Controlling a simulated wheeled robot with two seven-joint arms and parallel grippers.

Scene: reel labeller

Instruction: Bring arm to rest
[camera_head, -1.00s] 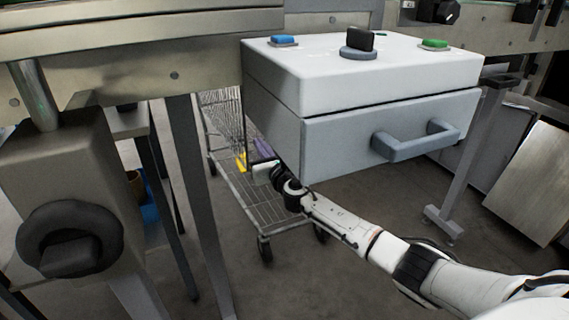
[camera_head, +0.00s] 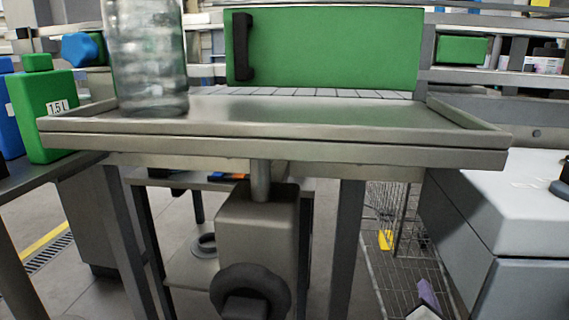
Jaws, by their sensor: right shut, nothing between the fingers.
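Only a small pale part of my right gripper (camera_head: 424,312) shows, at the bottom edge of the head view. It is right of the middle, just below a purple item (camera_head: 428,292) in the wire cart. It is shut and holds nothing that I can see. The rest of my right arm is out of the picture. My left gripper and left arm are not in view.
A metal tray table (camera_head: 300,150) fills the middle, with a clear cylinder (camera_head: 148,70) on it and a handwheel (camera_head: 250,290) below. A white and grey drawer box (camera_head: 500,200) stands right, beside the wire cart (camera_head: 385,275). Green jug (camera_head: 45,115) stands left.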

